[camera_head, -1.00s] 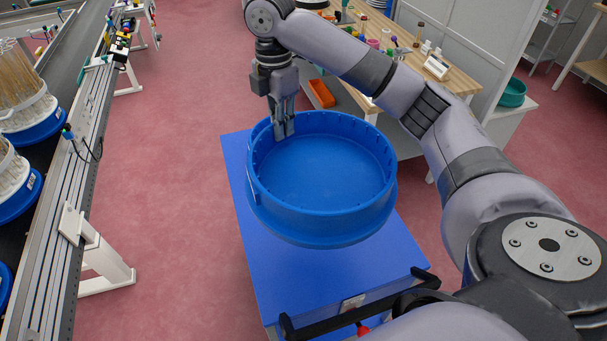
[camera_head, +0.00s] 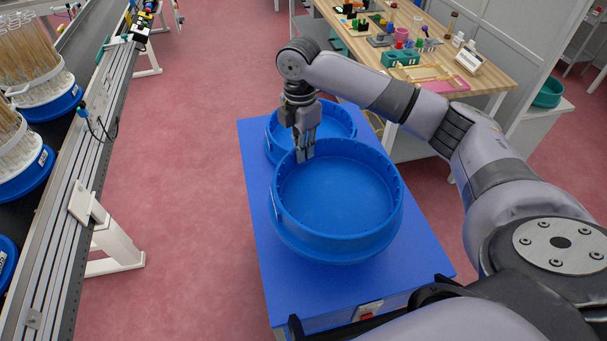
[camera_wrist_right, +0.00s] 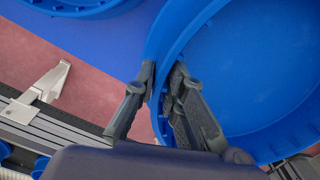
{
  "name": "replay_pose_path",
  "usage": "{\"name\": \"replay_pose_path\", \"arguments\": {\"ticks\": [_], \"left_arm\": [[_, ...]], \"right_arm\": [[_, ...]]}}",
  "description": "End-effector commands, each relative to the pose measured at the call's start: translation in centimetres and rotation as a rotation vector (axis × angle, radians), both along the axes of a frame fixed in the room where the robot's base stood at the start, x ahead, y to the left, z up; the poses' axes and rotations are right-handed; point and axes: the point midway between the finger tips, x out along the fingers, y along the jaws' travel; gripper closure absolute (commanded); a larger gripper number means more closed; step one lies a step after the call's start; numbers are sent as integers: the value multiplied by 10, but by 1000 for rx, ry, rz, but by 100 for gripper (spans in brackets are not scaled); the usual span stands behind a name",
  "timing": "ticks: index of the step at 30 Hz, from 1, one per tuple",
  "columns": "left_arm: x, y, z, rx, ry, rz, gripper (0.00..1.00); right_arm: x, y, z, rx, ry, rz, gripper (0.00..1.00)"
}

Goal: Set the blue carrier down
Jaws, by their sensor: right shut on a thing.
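The blue carrier (camera_head: 335,245), a round open tub with a notched inner rim, is over the blue cart top (camera_head: 262,250). My right gripper (camera_head: 305,158) is shut on its wall at the far left side. In the right wrist view the fingers (camera_wrist_right: 160,95) straddle the wall of the carrier (camera_wrist_right: 255,65), one inside and one outside. The carrier looks level and empty. Its underside is hidden, so I cannot tell whether it touches the top. A second blue carrier (camera_head: 335,115) stands behind it, partly covered by it and my gripper. My left gripper is not in view.
A conveyor (camera_head: 75,220) with blue-based carriers of wheat ears (camera_head: 50,95) runs along the left. A wooden bench (camera_head: 480,60) with small items stands at the back right. The near part of the cart top is bare.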

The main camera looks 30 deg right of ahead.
Motion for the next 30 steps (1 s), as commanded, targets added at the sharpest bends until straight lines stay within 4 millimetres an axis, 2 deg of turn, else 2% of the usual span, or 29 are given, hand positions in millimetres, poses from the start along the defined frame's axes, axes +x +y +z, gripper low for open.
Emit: {"name": "replay_pose_path", "arguments": {"ticks": [3,9,14,24,30], "left_arm": [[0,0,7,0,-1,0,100],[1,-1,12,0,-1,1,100],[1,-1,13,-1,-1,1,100],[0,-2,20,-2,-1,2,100],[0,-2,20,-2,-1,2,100]], "right_arm": [[-1,-1,-26,0,5,-2,100],[0,0,-57,0,1,-1,100],[0,0,-68,1,1,-2,100],[0,0,-106,1,1,-1,100],[1,0,-109,1,-1,0,100]]}}
